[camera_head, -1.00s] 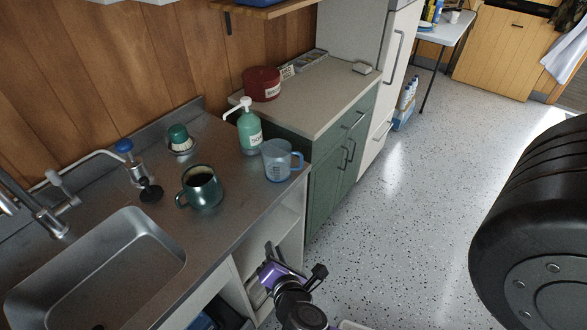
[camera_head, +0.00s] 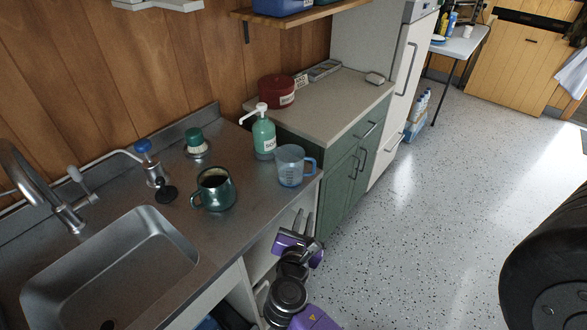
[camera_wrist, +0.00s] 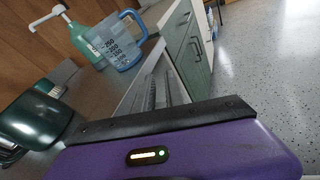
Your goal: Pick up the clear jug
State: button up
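The clear jug (camera_head: 290,167) is a bluish see-through measuring jug with a blue handle on its right. It stands upright at the right end of the metal counter, near its front edge. In the wrist view the jug (camera_wrist: 115,45) shows dark measuring marks at upper left. My gripper (camera_head: 304,219), purple with grey fingers, is in front of the counter, below and apart from the jug. In the wrist view its fingers (camera_wrist: 158,90) are close together near the middle, look shut, and have nothing visible between them.
A green pump bottle (camera_head: 263,135) stands just behind and left of the jug. A dark green mug (camera_head: 215,190) is further left, near the sink (camera_head: 115,265). A green cabinet (camera_head: 345,185) adjoins on the right. Open floor (camera_head: 430,220) lies right of the counter.

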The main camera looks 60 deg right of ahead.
aim_at(313, 171)
jog(key=shift+w+d+r+n+g+h+b, duration=0.2)
jog(key=shift+w+d+r+g+h, duration=0.5)
jog(key=shift+d, duration=1.6)
jog(key=shift+w+d+r+g+h+b, duration=0.4)
jog(key=shift+d+r, duration=0.55)
jog(key=shift+d, duration=1.3)
jog(key=shift+w+d+r+n+g+h+b, duration=0.1)
jog(key=shift+w+d+r+g+h, duration=0.5)
jog(key=shift+d, duration=1.7)
jog(key=shift+w+r, duration=0.1)
jog(key=shift+r, duration=0.1)
grip_shut()
jog(key=shift+r, duration=0.2)
